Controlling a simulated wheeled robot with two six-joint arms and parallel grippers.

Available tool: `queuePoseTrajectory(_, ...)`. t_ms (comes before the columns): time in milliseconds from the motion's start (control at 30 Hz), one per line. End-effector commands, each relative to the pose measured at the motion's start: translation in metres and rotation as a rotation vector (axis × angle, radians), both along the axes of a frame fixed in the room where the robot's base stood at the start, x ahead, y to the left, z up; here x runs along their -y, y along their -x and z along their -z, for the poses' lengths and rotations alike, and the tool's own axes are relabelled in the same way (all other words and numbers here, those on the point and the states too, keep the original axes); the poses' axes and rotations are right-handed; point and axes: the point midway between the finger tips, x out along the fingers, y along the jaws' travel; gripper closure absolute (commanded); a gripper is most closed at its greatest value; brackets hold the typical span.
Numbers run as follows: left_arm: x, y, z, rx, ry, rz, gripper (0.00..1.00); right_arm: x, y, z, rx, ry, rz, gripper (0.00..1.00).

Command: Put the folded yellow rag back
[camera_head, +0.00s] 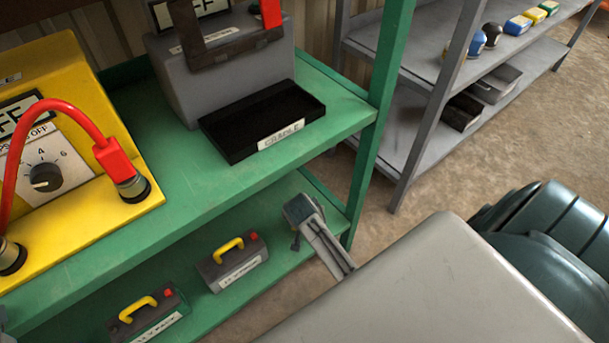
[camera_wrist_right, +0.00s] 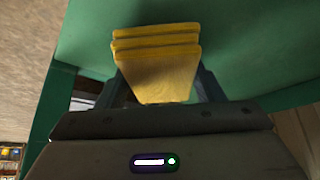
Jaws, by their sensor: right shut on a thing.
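The folded yellow rag (camera_wrist_right: 160,70) is in the right wrist view, its layers stacked toward the top of that picture. My right gripper (camera_wrist_right: 160,92) is shut on it, with one dark finger on each side. A green surface lies behind the rag; I cannot tell whether they touch. In the head view I cannot make out the rag or my right gripper.
The green shelf unit (camera_head: 205,190) holds a yellow machine (camera_head: 70,140), a grey case (camera_head: 225,75) and a black labelled tray (camera_head: 235,135), empty-looking. A grey rack (camera_head: 415,130) stands behind.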

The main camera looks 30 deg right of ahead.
Motion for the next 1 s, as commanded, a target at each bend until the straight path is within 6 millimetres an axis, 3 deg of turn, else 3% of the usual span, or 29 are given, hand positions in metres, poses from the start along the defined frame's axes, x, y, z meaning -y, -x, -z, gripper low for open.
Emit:
queuePoseTrajectory(133,0.0,0.001,0.005,0.023,0.007,-0.001,0.17,0.0,0.0,0.025,-0.002,-0.001,0.0,0.65)
queuePoseTrajectory(500,0.0,0.001,0.002,0.024,0.009,-0.001,0.17,0.0,0.0,0.027,0.0,0.0,-0.001,0.65)
queuePoseTrajectory(533,-0.001,0.001,0.002,0.023,0.009,-0.001,0.17,0.0,0.0,0.028,0.0,0.0,0.0,0.37)
queuePoseTrajectory(633,-0.001,0.001,0.002,0.023,0.009,-0.001,0.17,0.0,0.0,0.028,0.0,0.0,0.0,0.17)
queuePoseTrajectory(1000,-0.001,0.001,0.0,0.023,0.009,-0.001,0.17,-0.001,0.001,0.021,-0.001,-0.001,0.0,0.17)
